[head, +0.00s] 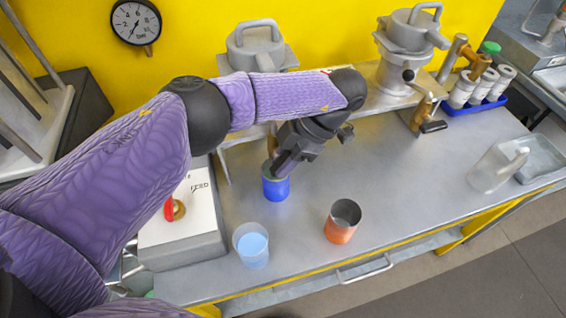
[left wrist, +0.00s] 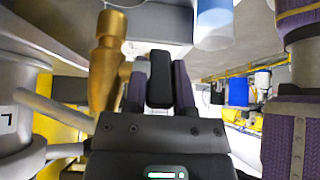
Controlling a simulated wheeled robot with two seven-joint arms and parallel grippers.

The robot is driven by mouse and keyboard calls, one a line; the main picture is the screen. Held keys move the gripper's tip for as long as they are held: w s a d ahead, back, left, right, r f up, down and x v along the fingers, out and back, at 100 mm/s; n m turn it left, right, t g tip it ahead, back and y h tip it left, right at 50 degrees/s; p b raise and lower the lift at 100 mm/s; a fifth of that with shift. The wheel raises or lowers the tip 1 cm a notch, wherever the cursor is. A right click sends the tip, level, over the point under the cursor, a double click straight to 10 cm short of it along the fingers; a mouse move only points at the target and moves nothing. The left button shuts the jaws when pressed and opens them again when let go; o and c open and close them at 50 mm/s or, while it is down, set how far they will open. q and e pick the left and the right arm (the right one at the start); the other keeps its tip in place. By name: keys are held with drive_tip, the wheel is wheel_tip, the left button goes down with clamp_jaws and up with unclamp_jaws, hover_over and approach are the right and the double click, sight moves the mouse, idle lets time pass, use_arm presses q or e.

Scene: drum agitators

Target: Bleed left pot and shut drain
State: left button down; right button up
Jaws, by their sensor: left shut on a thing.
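The left pot (head: 257,50), grey with a lid handle, stands at the yellow wall, partly behind my left arm. Its grey body, with part of a label, also shows in the left wrist view (left wrist: 18,100). My left gripper (head: 285,162) is in front of this pot. In the left wrist view its fingers (left wrist: 160,88) are shut on a black drain lever (left wrist: 160,70) beside a brass drain valve (left wrist: 107,55). A dark blue cup (head: 275,188) stands on the bench under the gripper in the head view. The drain outlet is hidden there. The right gripper is out of view.
A clear cup with light-blue contents (head: 252,247) and an orange cup (head: 341,224) stand nearer the front. Right pot (head: 408,35), white bottles in a blue tray (head: 505,101) and a clear jug (head: 497,168) are rightward. A gauge (head: 134,23) hangs on the wall.

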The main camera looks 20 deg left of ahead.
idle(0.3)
use_arm(q)
drive_tip(key=c, duration=0.7)
unclamp_jaws()
drive_tip(key=v, duration=1)
drive_tip(key=shift+w+d, duration=0.1)
drive_tip(key=shift+f, duration=0.1)
